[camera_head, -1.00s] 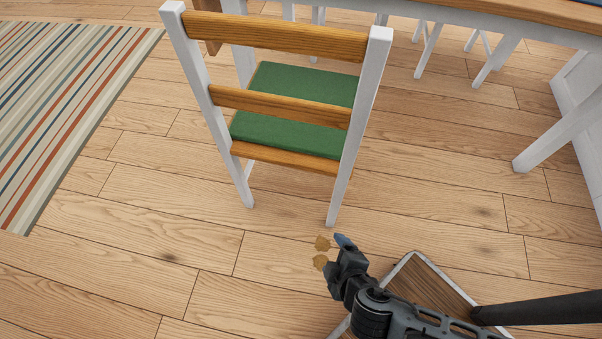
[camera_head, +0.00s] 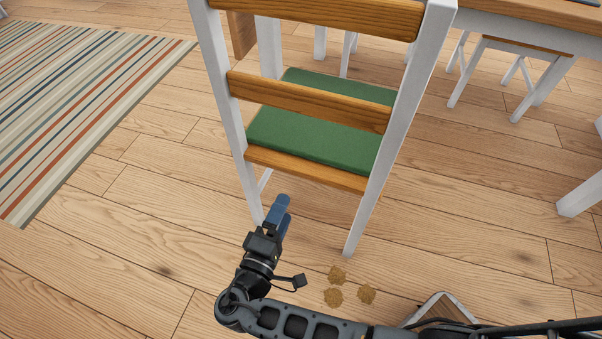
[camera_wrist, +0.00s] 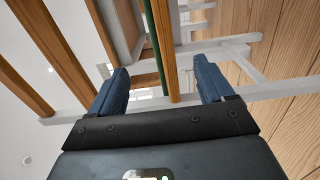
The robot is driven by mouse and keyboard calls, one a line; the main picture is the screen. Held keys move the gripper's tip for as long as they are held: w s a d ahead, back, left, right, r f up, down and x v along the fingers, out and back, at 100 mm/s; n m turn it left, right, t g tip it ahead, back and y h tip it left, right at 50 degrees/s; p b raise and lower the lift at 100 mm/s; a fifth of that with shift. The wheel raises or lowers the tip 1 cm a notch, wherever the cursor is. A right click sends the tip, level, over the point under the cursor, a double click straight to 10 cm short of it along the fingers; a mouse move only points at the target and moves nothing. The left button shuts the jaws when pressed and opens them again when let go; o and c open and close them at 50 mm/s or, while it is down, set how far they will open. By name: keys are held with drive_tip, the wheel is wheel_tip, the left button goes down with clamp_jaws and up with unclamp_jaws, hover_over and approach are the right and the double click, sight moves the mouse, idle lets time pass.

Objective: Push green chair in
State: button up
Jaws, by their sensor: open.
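The green chair (camera_head: 318,124) has a green seat, white legs and wooden back slats. Its back faces me in the head view, and its seat points toward the white table with a wooden top (camera_head: 545,14). My gripper (camera_head: 283,208) is just in front of the chair's back, low and between its two rear legs. In the wrist view my gripper's blue fingers (camera_wrist: 164,88) are spread apart with nothing held between them. Beyond them the green seat edge (camera_wrist: 160,45) and wooden slats show. I cannot tell whether the fingers touch the chair.
A striped rug (camera_head: 75,95) lies at the left. A white stool (camera_head: 515,65) stands under the table at the upper right. Several small brown bits (camera_head: 337,296) appear near my arm. The wood floor left of my gripper is clear.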

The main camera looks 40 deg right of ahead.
sight(301, 173)
drive_tip(key=b+x, duration=0.1)
drive_tip(key=x, duration=1.2)
drive_tip(key=shift+w+d, duration=0.1)
drive_tip(key=shift+d, duration=0.1)
drive_tip(key=shift+c, duration=0.3)
clamp_jaws()
